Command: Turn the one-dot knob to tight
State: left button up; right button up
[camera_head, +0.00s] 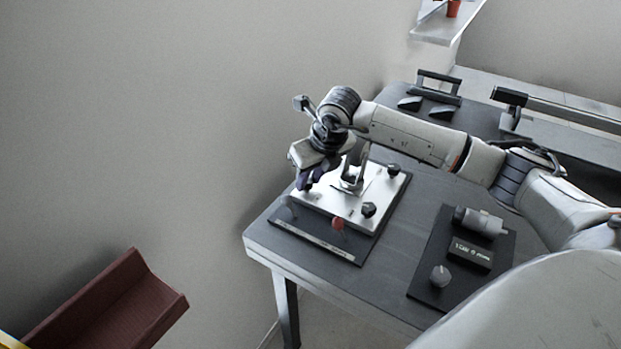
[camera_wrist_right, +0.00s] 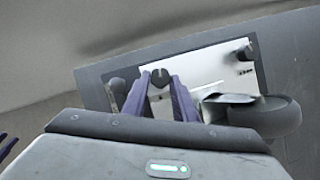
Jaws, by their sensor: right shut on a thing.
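A white panel (camera_head: 330,203) on a dark base carries several knobs. A black knob (camera_wrist_right: 159,77) sits between the purple fingertips of my right gripper (camera_wrist_right: 160,82), which is shut on it. In the head view my right gripper (camera_head: 306,182) reaches down over the panel's left part and hides this knob. Another black knob (camera_head: 394,169) is at the panel's far right corner and one more (camera_head: 368,209) at its near right.
A metal bracket (camera_head: 353,172) stands on the panel beside my right gripper. A dark board (camera_head: 430,281) with a grey cylinder and small knob lies to the right. A maroon tray (camera_head: 110,305) is at lower left.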

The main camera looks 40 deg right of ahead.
jog(key=m, duration=0.1)
jog(key=m+h+b, duration=0.1)
jog(key=m, duration=0.1)
jog(key=shift+a+f+m, duration=0.1)
jog(key=shift+a+m, duration=0.15)
jog(key=shift+m, duration=0.15)
jog(key=shift+w+a+m+g+h+b, duration=0.15)
jog(key=shift+m+g+h+b, duration=0.4)
jog(key=shift+m, duration=0.65)
jog(key=shift+m+h+b, duration=0.3)
jog(key=shift+m+h, duration=0.15)
jog(key=shift+m, duration=0.55)
jog(key=shift+m+g, duration=0.25)
jog(key=shift+m, duration=0.35)
jog(key=o, duration=1.1)
jog(key=shift+c, duration=0.2)
